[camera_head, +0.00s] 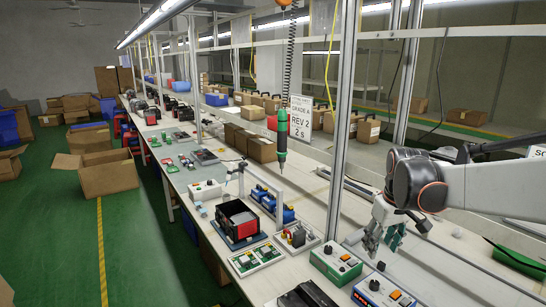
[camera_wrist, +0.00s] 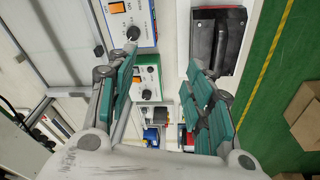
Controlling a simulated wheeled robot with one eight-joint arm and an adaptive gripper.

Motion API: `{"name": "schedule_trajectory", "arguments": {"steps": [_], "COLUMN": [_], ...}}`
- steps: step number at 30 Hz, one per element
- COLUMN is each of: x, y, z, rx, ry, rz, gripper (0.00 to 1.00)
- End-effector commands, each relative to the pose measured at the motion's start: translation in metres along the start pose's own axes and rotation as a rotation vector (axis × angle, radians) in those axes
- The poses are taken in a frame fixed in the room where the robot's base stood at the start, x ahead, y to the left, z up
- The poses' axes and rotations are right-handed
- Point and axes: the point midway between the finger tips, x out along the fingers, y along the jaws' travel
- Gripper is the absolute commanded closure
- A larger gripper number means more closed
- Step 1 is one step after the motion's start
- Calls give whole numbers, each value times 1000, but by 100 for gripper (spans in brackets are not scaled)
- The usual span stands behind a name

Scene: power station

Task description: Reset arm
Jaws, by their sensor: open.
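My gripper (camera_head: 384,233) is at the right end of my arm's reach over the workbench (camera_head: 205,182) in the head view, pointing down above the near part of the bench. In the wrist view my gripper (camera_wrist: 165,100) shows two green-padded fingers spread well apart, with nothing between the pads. Beyond the fingers the wrist view shows a green-edged control box (camera_wrist: 147,82), a blue-edged control box (camera_wrist: 132,22) and a black case (camera_wrist: 215,40). The gripper appears apart from all of them.
In the head view a green control box (camera_head: 335,263) and a blue one (camera_head: 383,292) stand below my gripper. A metal post (camera_head: 343,120) rises left of my arm. A green screwdriver (camera_head: 281,135) hangs on a coiled cord. Cardboard boxes (camera_head: 105,175) lie on the green floor.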

Motion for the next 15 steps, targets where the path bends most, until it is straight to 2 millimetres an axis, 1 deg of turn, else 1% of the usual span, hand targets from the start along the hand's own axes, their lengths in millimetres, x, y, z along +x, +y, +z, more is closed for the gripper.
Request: {"name": "schedule_trajectory", "arguments": {"steps": [1, 6, 12, 15], "x": [-11, -37, -58, -64], "y": [-10, -36, -65, -79], "z": [10, 38, 76, 95], "rx": [9, 50, 97, 119], "ry": [18, 82, 159, 199], "rz": [7, 31, 50, 57], "gripper": [53, 53, 53, 53]}}
